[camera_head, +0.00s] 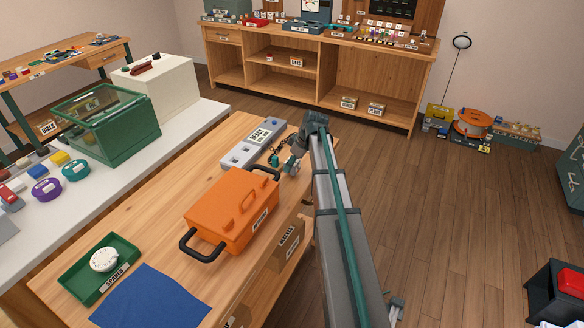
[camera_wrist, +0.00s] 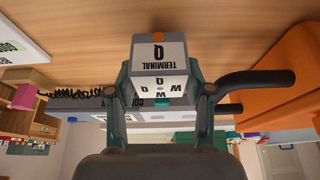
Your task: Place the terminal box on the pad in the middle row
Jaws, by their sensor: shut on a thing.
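The terminal box (camera_wrist: 158,54) is a small pale block marked TERMINAL and Q, with an orange dot and more letters on another face. My gripper (camera_wrist: 160,84) is shut on it, with one teal finger on each side in the wrist view. In the head view my gripper (camera_head: 291,164) is over the wooden bench, just right of a grey unit (camera_head: 255,143) labelled READY; the box cannot be made out there. The unit has pale raised parts on top. I cannot tell which of them is the middle-row pad. Whether the box touches anything below is unclear.
An orange lidded case (camera_head: 232,208) with black handles stands in front of the unit, close to my arm. A green tray (camera_head: 72,286) holding a white dial and a blue cloth (camera_head: 150,299) lie nearer. A dark coiled cord (camera_wrist: 75,95) shows in the wrist view.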

